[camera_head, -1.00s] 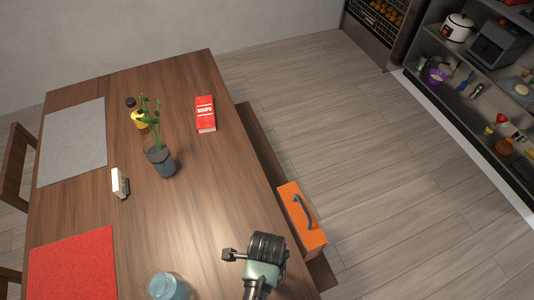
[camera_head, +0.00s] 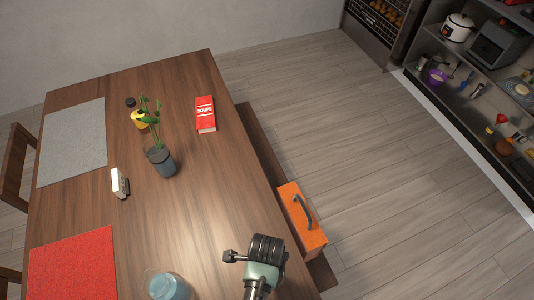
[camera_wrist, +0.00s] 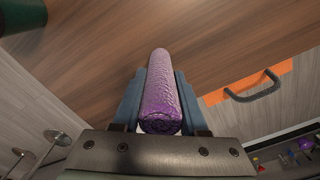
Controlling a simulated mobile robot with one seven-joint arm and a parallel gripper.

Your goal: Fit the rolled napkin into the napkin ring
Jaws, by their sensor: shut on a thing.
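The rolled napkin (camera_wrist: 160,90) is a purple textured roll in the wrist view. It lies lengthwise between the two fingers of my gripper (camera_wrist: 158,100), which is shut on it. The near end of the roll shows its spiral, and the far end points over the brown wooden table. In the head view my wrist (camera_head: 265,252) is over the table's near right edge; the fingers and the napkin cannot be made out there. I cannot make out a napkin ring in either view.
On the table (camera_head: 215,185) are a bluish jar (camera_head: 168,287), a plant in a glass (camera_head: 161,161), a red box (camera_head: 205,113), a small white-fronted item (camera_head: 118,183) and red (camera_head: 72,266) and grey (camera_head: 72,142) mats.

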